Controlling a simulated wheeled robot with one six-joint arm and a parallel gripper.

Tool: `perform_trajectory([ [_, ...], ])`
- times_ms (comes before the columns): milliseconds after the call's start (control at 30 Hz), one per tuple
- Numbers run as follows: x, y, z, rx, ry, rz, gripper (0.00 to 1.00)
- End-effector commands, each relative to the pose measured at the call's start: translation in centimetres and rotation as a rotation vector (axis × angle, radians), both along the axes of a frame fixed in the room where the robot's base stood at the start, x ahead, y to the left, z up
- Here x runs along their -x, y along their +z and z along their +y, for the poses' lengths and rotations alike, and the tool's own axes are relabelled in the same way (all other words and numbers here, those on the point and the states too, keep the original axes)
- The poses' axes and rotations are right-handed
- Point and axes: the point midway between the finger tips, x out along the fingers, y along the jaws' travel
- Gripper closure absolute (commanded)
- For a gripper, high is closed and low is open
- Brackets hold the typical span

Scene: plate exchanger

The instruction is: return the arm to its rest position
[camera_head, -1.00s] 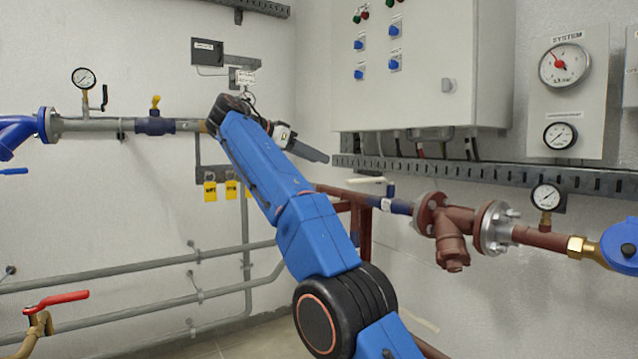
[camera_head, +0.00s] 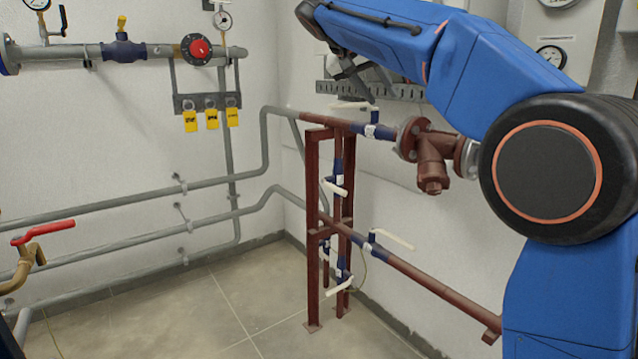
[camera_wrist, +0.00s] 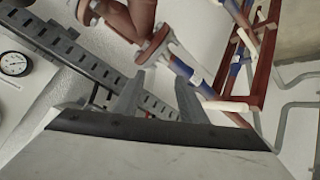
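My arm (camera_head: 465,75) is folded across the upper right of the head view, its blue links and black joint close to the camera. My gripper (camera_head: 362,78) is partly hidden under the forearm, in front of the slotted grey cable tray (camera_head: 405,91). In the wrist view my gripper (camera_wrist: 158,82) shows two grey fingers spread apart with nothing between them. The cable tray (camera_wrist: 90,65) and brown pipework (camera_wrist: 140,22) lie beyond the fingers. I cannot tell from the views whether the fingers touch anything.
A brown pipe frame (camera_head: 313,230) with white-handled valves stands in the corner. A red-handled valve (camera_head: 43,232) is at the left. A red knob (camera_head: 197,48) sits on the wall pipe. The tiled floor (camera_head: 200,305) is clear at centre left.

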Motion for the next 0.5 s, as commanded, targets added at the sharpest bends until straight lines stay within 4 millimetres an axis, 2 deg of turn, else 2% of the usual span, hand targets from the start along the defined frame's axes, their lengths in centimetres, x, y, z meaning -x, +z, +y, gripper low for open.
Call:
perform_trajectory([
  [33, 1.3, -0.6, -1.5, -0.006, 0.016, 0.025, 0.62],
  [200, 5.1, -3.5, -5.1, -0.036, 0.083, 0.105, 0.62],
  [500, 13.4, -10.1, -10.2, -0.107, 0.193, 0.221, 0.62],
])
